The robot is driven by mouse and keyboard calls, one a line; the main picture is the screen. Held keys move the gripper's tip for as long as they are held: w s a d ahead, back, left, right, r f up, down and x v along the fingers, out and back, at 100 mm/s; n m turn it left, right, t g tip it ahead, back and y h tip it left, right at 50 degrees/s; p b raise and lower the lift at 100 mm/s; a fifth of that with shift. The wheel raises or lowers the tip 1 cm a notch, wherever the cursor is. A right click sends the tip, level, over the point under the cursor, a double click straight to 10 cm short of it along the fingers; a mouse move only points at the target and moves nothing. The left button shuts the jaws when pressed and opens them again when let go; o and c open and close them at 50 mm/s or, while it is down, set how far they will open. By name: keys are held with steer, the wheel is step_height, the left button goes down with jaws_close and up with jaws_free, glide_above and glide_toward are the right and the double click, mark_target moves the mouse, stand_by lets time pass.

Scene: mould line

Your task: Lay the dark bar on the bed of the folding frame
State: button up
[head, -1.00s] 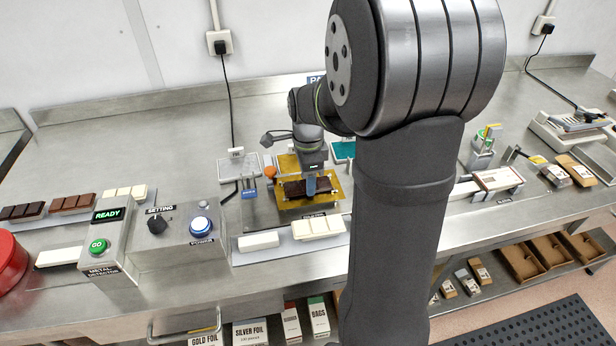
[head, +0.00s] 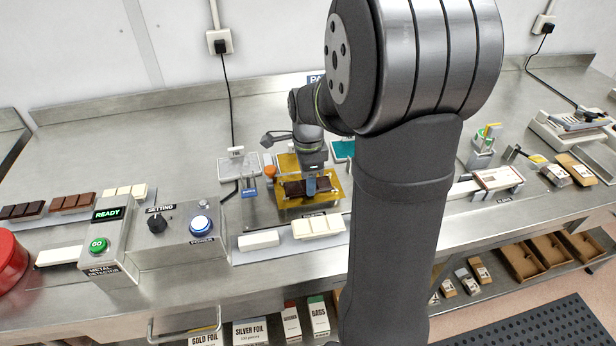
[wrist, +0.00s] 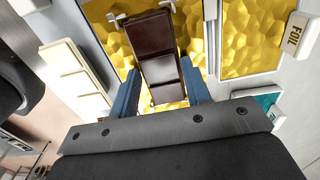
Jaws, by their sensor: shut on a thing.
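The dark bar (wrist: 158,60) is a segmented brown-black block between the two blue fingers of my gripper (wrist: 160,72) in the wrist view. In the head view my gripper (head: 311,184) is shut on the same dark bar (head: 294,189), low over the gold-foil-covered bed of the folding frame (head: 320,204). Gold foil shows around and beneath the bar in both views. I cannot tell whether the bar touches the foil. The near finger hides the bar's middle in the head view.
A second gold sheet (wrist: 262,35) lies beside the frame, near a FOIL label (wrist: 296,34). Cream bars (head: 318,225) lie close in front of the frame. A metal detector box (head: 175,235) stands to the left. A teal sheet (head: 343,149) lies behind, to the right.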

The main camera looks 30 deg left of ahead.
stand_by(0.3)
steer(key=o, duration=1.1)
steer(key=shift+c, duration=0.2)
step_height(320, 180, up, 17)
steer(key=shift+r, duration=0.2)
steer(key=shift+f, duration=0.1)
step_height(320, 180, down, 17)
steer(key=shift+f, duration=0.2)
steer(key=shift+r, duration=0.15)
steer(key=shift+r, duration=0.1)
